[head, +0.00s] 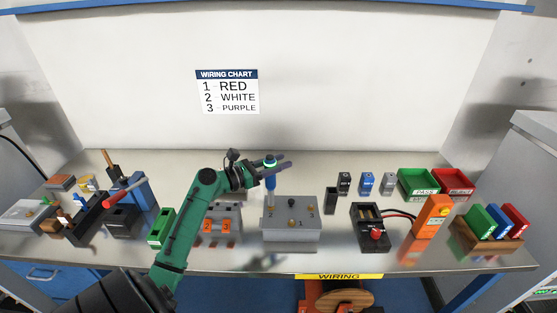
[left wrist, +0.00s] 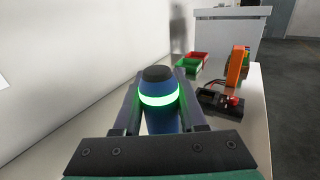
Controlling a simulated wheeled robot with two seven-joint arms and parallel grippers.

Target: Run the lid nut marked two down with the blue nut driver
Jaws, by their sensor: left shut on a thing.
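My left gripper (head: 277,166) is shut on the blue nut driver (head: 270,180), which stands upright. In the left wrist view the blue nut driver (left wrist: 161,112) sits between the fingers, with a black cap and a glowing green ring. The grey box (head: 291,235) with its lid is below; the driver's lower end is over the lid's left rear part. I cannot tell whether it touches a nut there. One nut (head: 291,202) shows at the lid's rear middle and another (head: 290,222) near the mark 1.
A black box with a red knob (head: 376,236) and an orange meter (head: 429,217) stand right of the grey box. Green (head: 418,193) and red (head: 454,193) bins are at the back right. A tool rack (head: 90,219) and other items crowd the left.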

